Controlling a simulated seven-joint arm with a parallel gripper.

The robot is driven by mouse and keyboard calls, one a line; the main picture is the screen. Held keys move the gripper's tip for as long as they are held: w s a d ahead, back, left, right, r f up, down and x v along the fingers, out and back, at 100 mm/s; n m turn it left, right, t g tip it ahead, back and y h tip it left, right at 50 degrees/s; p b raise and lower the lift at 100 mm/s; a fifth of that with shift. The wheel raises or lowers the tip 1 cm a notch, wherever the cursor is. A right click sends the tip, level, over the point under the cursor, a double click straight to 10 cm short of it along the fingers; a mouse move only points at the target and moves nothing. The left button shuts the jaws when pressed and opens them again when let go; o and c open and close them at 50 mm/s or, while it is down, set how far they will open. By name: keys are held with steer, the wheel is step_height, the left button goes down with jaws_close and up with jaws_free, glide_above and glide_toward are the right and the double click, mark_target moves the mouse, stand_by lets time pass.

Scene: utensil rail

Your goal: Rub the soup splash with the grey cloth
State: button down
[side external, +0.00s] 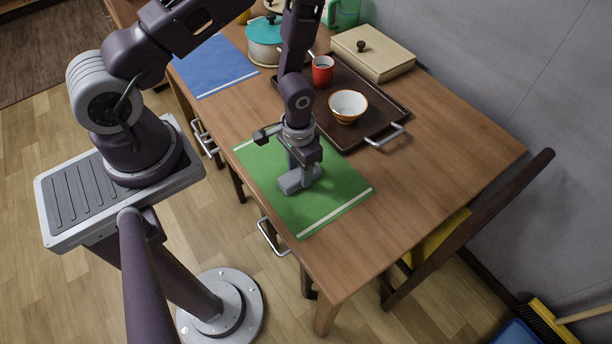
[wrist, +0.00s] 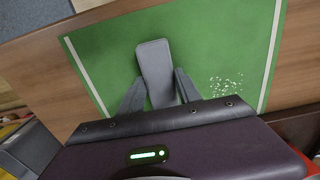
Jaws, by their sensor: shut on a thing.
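The grey cloth (wrist: 155,70) is a small folded pad on the green mat (wrist: 110,60). It also shows in the side view (side external: 291,184), low under the gripper. My gripper (wrist: 158,88) is shut on the cloth, with one finger on each side of it. The soup splash (wrist: 226,88) is a patch of pale specks on the mat. In the wrist view it lies right of the cloth, apart from it, near the right white stripe. I cannot make out the splash in the side view.
A dark tray (side external: 385,101) behind the mat holds a white-and-orange bowl (side external: 348,106) and a red mug (side external: 322,70). A teal-lidded pot (side external: 264,38), a blue mat (side external: 212,66) and a wooden box (side external: 374,55) stand farther back. The table (side external: 430,190) is clear at right.

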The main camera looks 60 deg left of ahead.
steer(key=shift+a, duration=0.45)
steer(key=shift+d+r, duration=0.15)
steer(key=shift+d, duration=3.35)
steer(key=shift+d+r, duration=0.25)
steer(key=shift+r, duration=0.3)
steer(key=shift+d+r, duration=0.2)
steer(key=shift+r, duration=0.35)
step_height(320, 180, up, 6)
steer(key=shift+f, duration=0.1)
